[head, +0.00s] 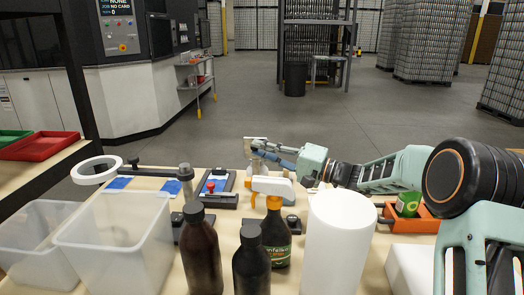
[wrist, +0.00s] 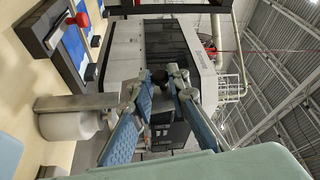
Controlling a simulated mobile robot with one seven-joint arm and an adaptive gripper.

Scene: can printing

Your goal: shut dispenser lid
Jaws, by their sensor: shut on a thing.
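My gripper (head: 262,148) reaches in from the right, over the far edge of the table in the head view. In the wrist view my gripper (wrist: 157,84) has its two blue-padded fingers on either side of a small dark round knob. A flat grey plate (wrist: 75,102), seemingly the dispenser lid, runs up to the left fingertip, beside a whitish round body (wrist: 68,125). In the head view a pale upright piece (head: 250,143) stands at my fingertips. The join between plate and knob is hidden by the finger.
Dark bottles (head: 201,252), an orange-and-white spray bottle (head: 272,215) and a white cylinder (head: 336,240) stand at the front. Clear bins (head: 115,235) are at left. An orange tray (head: 412,221) holds a green can (head: 408,203). A ring lamp (head: 97,169) is at far left.

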